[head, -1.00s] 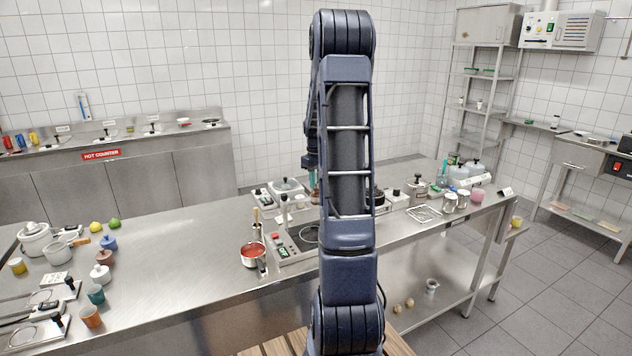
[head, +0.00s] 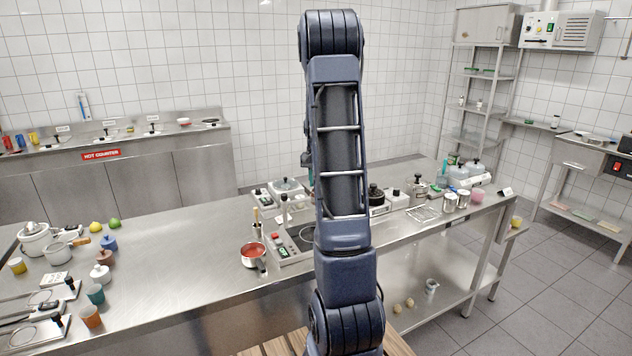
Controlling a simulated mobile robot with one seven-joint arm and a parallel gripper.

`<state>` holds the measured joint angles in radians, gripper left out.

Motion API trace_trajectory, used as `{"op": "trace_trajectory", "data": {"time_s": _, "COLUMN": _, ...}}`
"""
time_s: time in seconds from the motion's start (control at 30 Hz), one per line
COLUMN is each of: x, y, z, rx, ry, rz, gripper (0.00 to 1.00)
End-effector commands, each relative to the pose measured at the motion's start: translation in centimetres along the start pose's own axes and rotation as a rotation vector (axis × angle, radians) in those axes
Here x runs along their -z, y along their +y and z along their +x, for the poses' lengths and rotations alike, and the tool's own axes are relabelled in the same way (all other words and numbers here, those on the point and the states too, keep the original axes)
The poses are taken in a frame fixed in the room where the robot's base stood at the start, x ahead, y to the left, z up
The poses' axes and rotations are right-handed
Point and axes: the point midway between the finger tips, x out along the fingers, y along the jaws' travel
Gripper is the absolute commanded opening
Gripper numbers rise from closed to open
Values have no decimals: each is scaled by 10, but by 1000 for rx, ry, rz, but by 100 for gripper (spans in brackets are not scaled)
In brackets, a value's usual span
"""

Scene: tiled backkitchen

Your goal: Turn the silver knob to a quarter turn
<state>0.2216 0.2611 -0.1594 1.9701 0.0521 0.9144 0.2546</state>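I cannot make out a silver knob for certain in the head view; at this distance small controls are hard to tell apart. A hot plate unit (head: 280,251) with a dark control strip, a red and a green mark sits on the middle of the steel counter, partly behind my arm. My arm stands upright in the centre and covers part of the counter. Only a small dark part of my gripper (head: 307,159) shows at the arm's left edge, over the far side of the counter. Its fingers are hidden, and what they touch cannot be seen.
A red pan (head: 253,256) stands left of the hot plate unit. Pots, cups and a wire rack (head: 423,213) crowd the counter's right part. Cups and lidded pots stand at its left end. The steel counter (head: 185,245) is bare between them. A wall unit (head: 562,31) hangs at upper right.

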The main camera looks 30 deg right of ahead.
Motion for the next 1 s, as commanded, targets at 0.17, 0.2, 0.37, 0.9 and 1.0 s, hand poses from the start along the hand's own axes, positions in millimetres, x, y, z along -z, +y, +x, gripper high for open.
{"op": "trace_trajectory", "data": {"time_s": 0.17, "x": 0, "y": 0, "z": -1, "rx": 0, "ry": 2, "rz": 131, "gripper": 0}}
{"op": "trace_trajectory", "data": {"time_s": 0.2, "x": 0, "y": 0, "z": -1, "rx": 0, "ry": 2, "rz": 156, "gripper": 0}}
{"op": "trace_trajectory", "data": {"time_s": 0.37, "x": 0, "y": 0, "z": -1, "rx": 0, "ry": 2, "rz": 239, "gripper": 0}}
{"op": "trace_trajectory", "data": {"time_s": 0.9, "x": 0, "y": 0, "z": -1, "rx": 1, "ry": 2, "rz": 321, "gripper": 0}}
{"op": "trace_trajectory", "data": {"time_s": 1.0, "x": 0, "y": 0, "z": -1, "rx": 1, "ry": 2, "rz": 320, "gripper": 0}}
